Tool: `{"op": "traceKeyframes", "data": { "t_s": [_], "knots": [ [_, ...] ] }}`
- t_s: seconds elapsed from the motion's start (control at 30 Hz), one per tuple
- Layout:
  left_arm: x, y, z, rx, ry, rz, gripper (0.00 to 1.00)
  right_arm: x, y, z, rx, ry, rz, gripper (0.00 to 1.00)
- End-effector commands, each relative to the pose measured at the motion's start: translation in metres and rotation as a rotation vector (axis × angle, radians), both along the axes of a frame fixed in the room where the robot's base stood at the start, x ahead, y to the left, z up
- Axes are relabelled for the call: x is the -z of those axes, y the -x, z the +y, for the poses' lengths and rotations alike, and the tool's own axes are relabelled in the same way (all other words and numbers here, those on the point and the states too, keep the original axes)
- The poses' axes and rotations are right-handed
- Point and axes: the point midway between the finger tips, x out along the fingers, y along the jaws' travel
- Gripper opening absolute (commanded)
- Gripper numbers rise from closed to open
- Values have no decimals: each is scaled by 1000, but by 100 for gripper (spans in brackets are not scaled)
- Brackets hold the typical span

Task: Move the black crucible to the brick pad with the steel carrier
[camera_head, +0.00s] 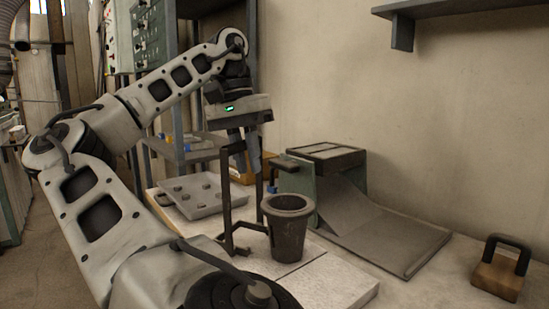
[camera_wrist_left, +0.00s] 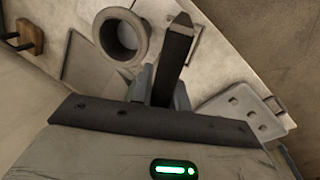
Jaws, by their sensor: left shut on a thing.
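The black crucible (camera_head: 287,243) is a dark, tapered, open-topped pot standing upright on a pale slab (camera_head: 335,284), which may be the brick pad. It also shows in the wrist view (camera_wrist_left: 122,36), left of the gripper, its mouth towards the camera. The steel carrier (camera_head: 227,205) is a dark frame with upright bars and a low foot, just left of the crucible. I cannot tell whether its foot touches the crucible. My left gripper (camera_head: 241,152) is shut on the carrier's top, above and left of the crucible. In the wrist view the carrier's dark bar (camera_wrist_left: 176,52) stands between the fingers.
A green-sided box with a sloping grey sheet (camera_head: 385,235) stands right of the crucible. A wooden block with a black handle (camera_head: 499,273) lies far right. A shelf (camera_head: 450,8) hangs above.

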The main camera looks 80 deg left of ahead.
Motion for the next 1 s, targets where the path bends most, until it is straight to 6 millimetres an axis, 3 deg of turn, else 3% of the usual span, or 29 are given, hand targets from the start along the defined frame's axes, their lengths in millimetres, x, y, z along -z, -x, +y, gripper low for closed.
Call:
{"op": "traceKeyframes", "data": {
  "t_s": [0.33,0.7,1.0],
  "knots": [
    [-2,25,18,-3,-1,-2,0,-12,1,-3,8,1,-21,73],
    [-33,29,21,0,-1,-2,0,-44,5,-9,27,8,-47,73],
    [-44,31,23,1,0,-1,0,-41,8,-8,33,1,-17,73]
  ]
}}
